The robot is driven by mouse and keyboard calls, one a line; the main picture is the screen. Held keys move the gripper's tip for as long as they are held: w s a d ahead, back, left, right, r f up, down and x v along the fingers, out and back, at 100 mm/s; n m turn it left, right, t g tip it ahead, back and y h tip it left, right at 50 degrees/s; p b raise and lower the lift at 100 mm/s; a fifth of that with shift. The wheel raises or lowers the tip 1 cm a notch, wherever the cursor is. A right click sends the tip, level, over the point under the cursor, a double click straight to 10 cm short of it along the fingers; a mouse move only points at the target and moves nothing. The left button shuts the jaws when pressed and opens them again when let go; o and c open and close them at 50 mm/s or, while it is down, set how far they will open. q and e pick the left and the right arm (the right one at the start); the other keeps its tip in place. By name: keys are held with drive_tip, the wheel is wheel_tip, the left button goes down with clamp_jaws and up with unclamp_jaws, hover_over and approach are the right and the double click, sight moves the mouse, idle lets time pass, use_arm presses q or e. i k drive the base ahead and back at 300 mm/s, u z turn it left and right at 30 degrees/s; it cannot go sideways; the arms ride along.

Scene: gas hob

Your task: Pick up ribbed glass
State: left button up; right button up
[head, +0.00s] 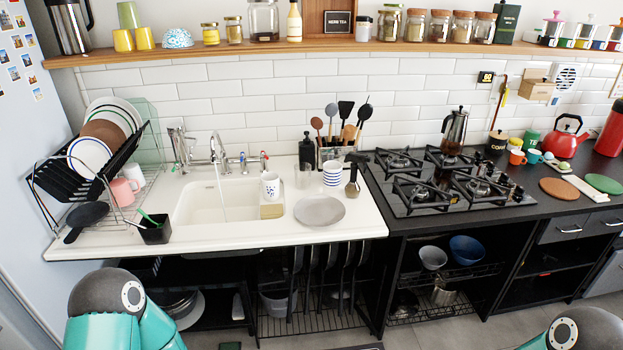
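A small clear glass (304,177) stands upright on the white counter, right of the sink and behind the grey plate. It is see-through and small in the head view, so I cannot make out ribs on it. A white mug with blue marks (270,185) is to its left and a blue-striped white cup (332,173) to its right. Parts of my two arms show at the bottom left and bottom right edges. Neither gripper is in view, and nothing is seen touching the glass.
A grey plate (320,211) lies in front of the glass. A black soap bottle (306,152) and a utensil holder (336,154) stand behind it. The sink (215,203) has running water. The gas hob (440,182) is to the right. The counter's front strip is mostly clear.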

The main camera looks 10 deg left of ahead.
sight(303, 176)
drive_tip(key=i, duration=0.85)
drive_tip(key=u, duration=0.05)
